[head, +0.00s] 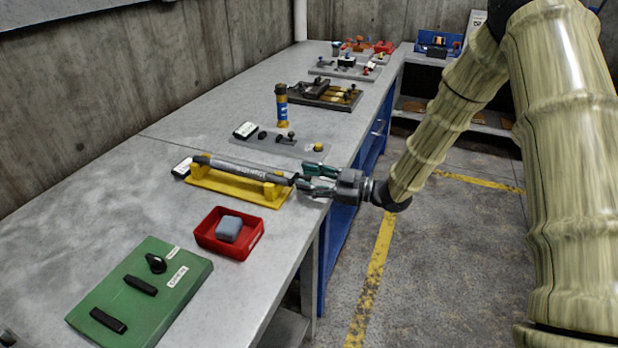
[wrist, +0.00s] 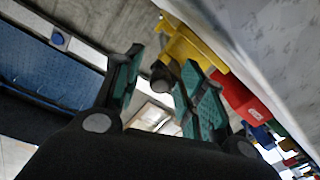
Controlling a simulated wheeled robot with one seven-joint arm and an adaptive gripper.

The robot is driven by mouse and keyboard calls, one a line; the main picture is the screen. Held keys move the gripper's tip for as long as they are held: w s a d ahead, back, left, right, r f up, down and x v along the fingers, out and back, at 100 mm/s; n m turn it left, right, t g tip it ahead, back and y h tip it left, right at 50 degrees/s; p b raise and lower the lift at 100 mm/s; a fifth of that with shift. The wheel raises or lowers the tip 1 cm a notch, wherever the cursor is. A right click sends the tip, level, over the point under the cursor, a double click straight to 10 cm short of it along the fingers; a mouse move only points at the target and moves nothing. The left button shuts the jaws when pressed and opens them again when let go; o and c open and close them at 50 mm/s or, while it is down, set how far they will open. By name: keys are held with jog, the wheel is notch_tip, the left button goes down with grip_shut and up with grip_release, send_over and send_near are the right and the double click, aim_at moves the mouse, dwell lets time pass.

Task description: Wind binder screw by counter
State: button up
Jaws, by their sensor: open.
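My gripper (head: 306,179) is open, with teal finger pads above and below the knob in the head view. In the wrist view, the knob (wrist: 162,77) shows between the open fingers (wrist: 157,82), with the yellow stand (wrist: 192,45) behind it. Whether a pad touches the knob cannot be told. A small white-faced box (head: 182,168) sits by the cylinder's left end; its reading is too small to see.
A red tray (head: 211,243) with a grey-blue block (head: 229,228) and a green panel (head: 175,268) stand nearer on the counter. The floor beside the counter is clear.

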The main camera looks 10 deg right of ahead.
jog(key=shift+c, duration=0.4)
grip_shut()
jog(key=shift+m, duration=0.3)
jog(key=shift+a+f+m+p, duration=0.1)
jog(key=shift+f+m+p, duration=0.2)
jog(key=shift+m, duration=0.3)
jog(key=shift+f+m+p, duration=0.15)
jog(key=shift+m+p, duration=0.2)
jog(key=shift+m, duration=0.25)
jog(key=shift+s+a+f+m+p, duration=0.15)
jog(key=shift+f+m+p, duration=0.15)
jog(key=shift+m, duration=0.45)
jog(key=shift+s+f+m+p, duration=0.1)
jog(key=shift+f+m+p, duration=0.15)
jog(key=shift+m, duration=0.5)
jog(key=shift+o, duration=0.4)
grip_release()
